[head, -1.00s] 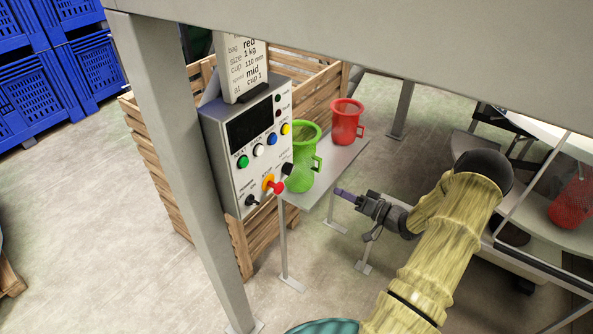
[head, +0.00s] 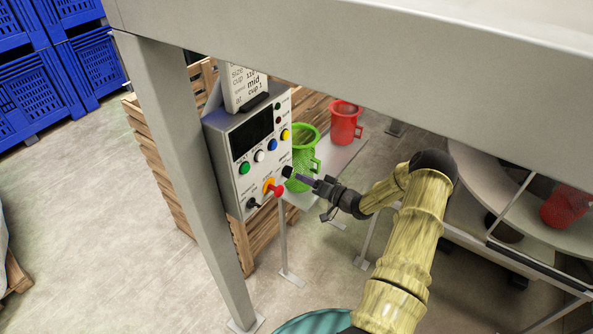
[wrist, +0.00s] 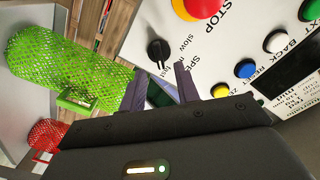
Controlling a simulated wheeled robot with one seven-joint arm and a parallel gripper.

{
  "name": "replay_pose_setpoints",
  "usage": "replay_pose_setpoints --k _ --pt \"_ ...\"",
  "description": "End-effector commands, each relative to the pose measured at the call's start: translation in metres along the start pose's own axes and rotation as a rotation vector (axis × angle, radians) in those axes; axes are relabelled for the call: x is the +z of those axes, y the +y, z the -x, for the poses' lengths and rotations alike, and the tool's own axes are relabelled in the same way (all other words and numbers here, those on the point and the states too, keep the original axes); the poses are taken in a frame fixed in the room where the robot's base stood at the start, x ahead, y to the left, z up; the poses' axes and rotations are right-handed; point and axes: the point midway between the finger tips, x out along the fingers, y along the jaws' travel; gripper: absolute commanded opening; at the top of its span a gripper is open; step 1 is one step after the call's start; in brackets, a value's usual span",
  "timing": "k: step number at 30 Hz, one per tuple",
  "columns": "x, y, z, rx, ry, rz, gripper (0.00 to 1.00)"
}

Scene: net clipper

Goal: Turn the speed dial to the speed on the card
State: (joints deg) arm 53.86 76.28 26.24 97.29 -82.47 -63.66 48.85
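The speed dial is a black knob (wrist: 158,50) on the panel face, with "slow" printed beside it in the wrist view. In the head view the dial (head: 287,171) sits at the panel's lower right edge. Its exact setting is hard to read. The white card (head: 245,90) above the panel shows "mid" and "cup 1"; its top is cut off. My gripper (wrist: 162,88) is open and empty, its purple fingers apart just short of the dial. In the head view my gripper (head: 300,177) is close to the dial's right; contact is not visible.
The red stop button (wrist: 200,8) on yellow is close to the dial. Blue (wrist: 245,68), white and yellow buttons are nearby. A green net sleeve (head: 303,150) and a red one (head: 345,122) stand on the shelf behind. A grey post (head: 185,180) stands left of the panel.

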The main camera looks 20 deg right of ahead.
Motion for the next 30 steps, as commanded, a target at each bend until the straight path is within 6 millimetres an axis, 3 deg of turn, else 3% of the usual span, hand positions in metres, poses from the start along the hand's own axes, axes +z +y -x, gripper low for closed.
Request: replay_pose_setpoints --k 6,17,22,30 --pt "-0.001 -0.002 -0.031 -0.001 0.001 -0.001 0.32" --pt "0.000 0.000 -0.039 -0.001 0.000 0.000 0.32" --pt "0.000 -0.001 -0.039 -0.001 0.000 0.000 0.02" --pt "0.000 0.000 -0.039 0.000 0.000 0.004 0.00"
